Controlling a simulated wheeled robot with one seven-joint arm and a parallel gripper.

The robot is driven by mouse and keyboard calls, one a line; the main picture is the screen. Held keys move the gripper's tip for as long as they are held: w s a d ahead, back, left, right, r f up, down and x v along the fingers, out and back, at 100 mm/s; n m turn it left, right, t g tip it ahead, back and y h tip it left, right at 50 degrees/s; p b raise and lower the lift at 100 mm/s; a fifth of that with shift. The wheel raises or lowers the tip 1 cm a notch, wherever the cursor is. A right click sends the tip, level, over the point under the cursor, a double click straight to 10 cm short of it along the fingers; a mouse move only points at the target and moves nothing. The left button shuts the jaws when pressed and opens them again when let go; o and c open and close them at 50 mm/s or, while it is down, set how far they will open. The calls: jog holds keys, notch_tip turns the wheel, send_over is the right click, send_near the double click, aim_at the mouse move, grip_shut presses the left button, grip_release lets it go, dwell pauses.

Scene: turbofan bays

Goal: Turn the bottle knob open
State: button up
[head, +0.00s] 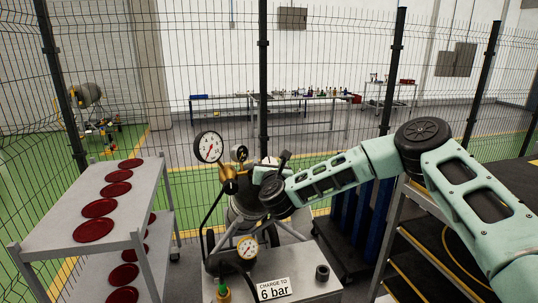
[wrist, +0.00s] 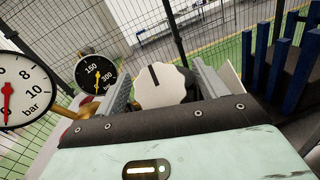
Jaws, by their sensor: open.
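The bottle knob (wrist: 167,86) is a white, ridged disc with a black line, in the wrist view just beyond my gripper. My gripper (wrist: 165,82) is open, with one grey finger on each side of the knob. I cannot tell whether the fingers touch it. In the head view my gripper (head: 262,174) is at the regulator, beside the brass fitting (head: 229,182), and my arm hides most of the knob. The large gauge (head: 209,147) and the small gauge (head: 239,153) stand left of my gripper. The small gauge (wrist: 95,72) also shows in the wrist view.
A cart (head: 60,232) with dark red discs stands left. A mesh fence runs behind.

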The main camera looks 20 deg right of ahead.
jog(key=shift+w+d, duration=0.15)
jog(key=shift+w, duration=0.7)
jog(key=c, duration=1)
jog(key=shift+o, duration=0.2)
jog(key=shift+f, duration=0.15)
